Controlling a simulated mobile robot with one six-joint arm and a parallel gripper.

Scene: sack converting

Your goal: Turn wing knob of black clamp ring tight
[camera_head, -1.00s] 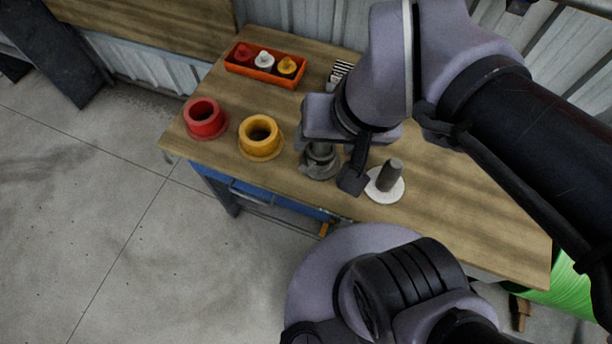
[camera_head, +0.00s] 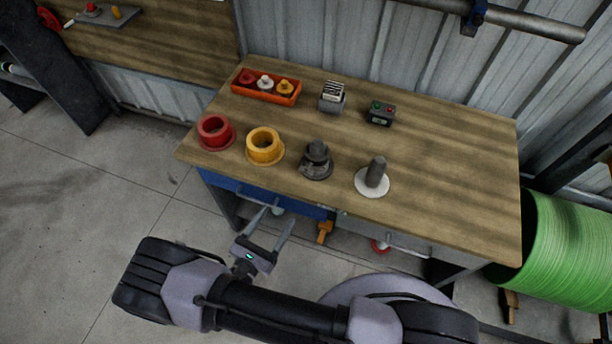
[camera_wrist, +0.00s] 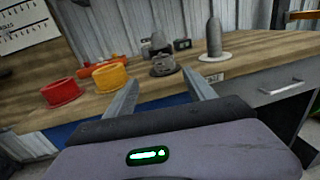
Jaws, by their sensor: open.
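The black clamp ring (camera_head: 316,166) sits on the wooden bench, near its front edge, between a yellow ring and a white disc with a grey post. A dark grey knob-like part (camera_head: 318,150) stands up from its top; its wing shape is too small to make out. The clamp ring also shows in the wrist view (camera_wrist: 163,66), beyond and between my fingers. My gripper (camera_head: 276,221) is open and empty, in front of the bench and below its top, apart from the ring. Its two fingers also show in the wrist view (camera_wrist: 158,90).
A red ring (camera_head: 215,132) and the yellow ring (camera_head: 265,146) stand to the left. The white disc with post (camera_head: 375,178) stands to the right. Behind are an orange tray (camera_head: 266,94) and a button box (camera_head: 381,114). The bench's right part (camera_head: 460,170) is clear.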

